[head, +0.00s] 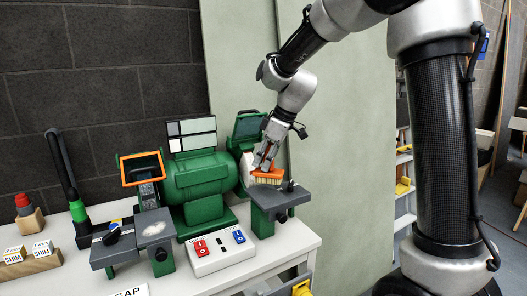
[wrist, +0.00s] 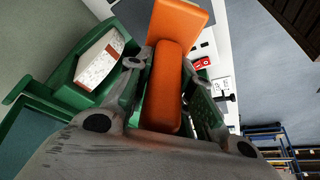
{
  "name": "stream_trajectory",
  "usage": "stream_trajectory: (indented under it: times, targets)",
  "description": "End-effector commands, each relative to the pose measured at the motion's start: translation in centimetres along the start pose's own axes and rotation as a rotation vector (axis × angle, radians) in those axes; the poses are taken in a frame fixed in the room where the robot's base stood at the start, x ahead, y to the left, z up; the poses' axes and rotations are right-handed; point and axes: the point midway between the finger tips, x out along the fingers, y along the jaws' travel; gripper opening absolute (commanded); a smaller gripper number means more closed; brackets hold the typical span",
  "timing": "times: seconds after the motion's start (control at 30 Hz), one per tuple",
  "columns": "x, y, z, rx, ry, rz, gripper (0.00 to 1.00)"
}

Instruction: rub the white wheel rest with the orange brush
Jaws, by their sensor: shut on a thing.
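My gripper (head: 265,162) is shut on the orange brush (head: 267,174). In the wrist view the brush's orange handle (wrist: 165,85) lies between my two fingers. Its pale bristles face down in the head view, low over the grey rest (head: 272,197) at the right, in front of the white wheel (head: 246,172). I cannot tell whether the bristles touch the rest. Brush and gripper hide part of the wheel and the rest's back edge. The white wheel also shows in the wrist view (wrist: 100,62), inside its green guard, left of the brush.
The green grinder body (head: 200,187) stands left of my gripper. A second grey rest (head: 130,240) with a pale patch is at the left. A white switch box (head: 222,252) sits in front. Small blocks and a black-and-green upright tool (head: 66,180) stand far left.

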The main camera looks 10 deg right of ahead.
Motion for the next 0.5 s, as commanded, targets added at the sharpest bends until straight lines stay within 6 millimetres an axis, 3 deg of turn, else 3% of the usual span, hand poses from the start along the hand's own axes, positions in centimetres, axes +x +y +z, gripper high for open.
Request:
stream_trajectory:
  times: [0.3, 0.5]
  targets:
    - [-2.4, -0.3, -1.2, 0.003, 0.001, 0.003, 0.0]
    - [-2.6, -0.3, -1.2, 0.004, 0.0, 0.002, 0.0]
